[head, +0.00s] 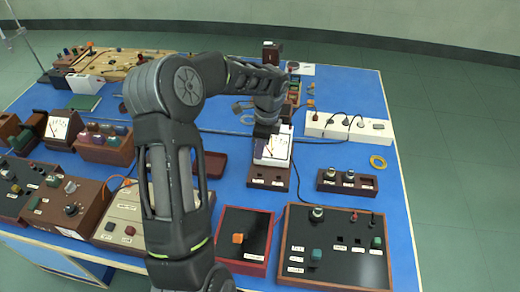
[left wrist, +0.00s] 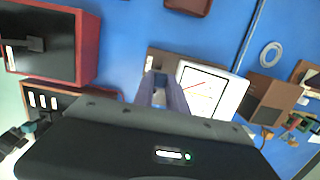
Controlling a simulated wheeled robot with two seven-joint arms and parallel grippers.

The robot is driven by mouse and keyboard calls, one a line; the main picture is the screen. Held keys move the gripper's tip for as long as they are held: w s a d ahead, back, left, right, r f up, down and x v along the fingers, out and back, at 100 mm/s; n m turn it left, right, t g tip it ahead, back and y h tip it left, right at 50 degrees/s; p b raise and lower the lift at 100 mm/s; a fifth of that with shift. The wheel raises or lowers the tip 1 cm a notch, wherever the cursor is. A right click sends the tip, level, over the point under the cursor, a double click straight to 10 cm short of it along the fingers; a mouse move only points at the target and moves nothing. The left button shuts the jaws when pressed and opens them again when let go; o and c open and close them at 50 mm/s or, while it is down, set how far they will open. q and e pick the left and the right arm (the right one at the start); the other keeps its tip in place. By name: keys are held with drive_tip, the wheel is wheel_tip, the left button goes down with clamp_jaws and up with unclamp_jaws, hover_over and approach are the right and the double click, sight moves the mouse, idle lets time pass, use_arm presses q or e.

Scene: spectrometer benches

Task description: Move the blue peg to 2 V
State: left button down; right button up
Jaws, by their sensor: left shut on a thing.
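The meter (head: 273,146) with a white face and a red needle line stands on a brown base (head: 268,178) with small white labels. The meter also shows in the left wrist view (left wrist: 210,90), beside my fingers. My left gripper (head: 266,130) is over the meter, its fingers mostly hidden by my wrist in the head view. In the left wrist view my left gripper (left wrist: 160,82) is shut at the meter's brown base, on a small bluish peg that is mostly hidden between the fingertips. The scale labels are too small to read. My right gripper is out of view.
A brown block with several sockets (head: 347,182) stands right of the meter. A white power strip (head: 348,127) lies behind it. A red-rimmed box (head: 245,240) and a dark panel box (head: 335,250) stand in front.

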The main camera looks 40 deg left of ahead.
use_arm(q)
drive_tip(key=shift+r, duration=0.1)
idle(0.6)
drive_tip(key=shift+r+p, duration=0.35)
drive_tip(key=shift+r, duration=1.05)
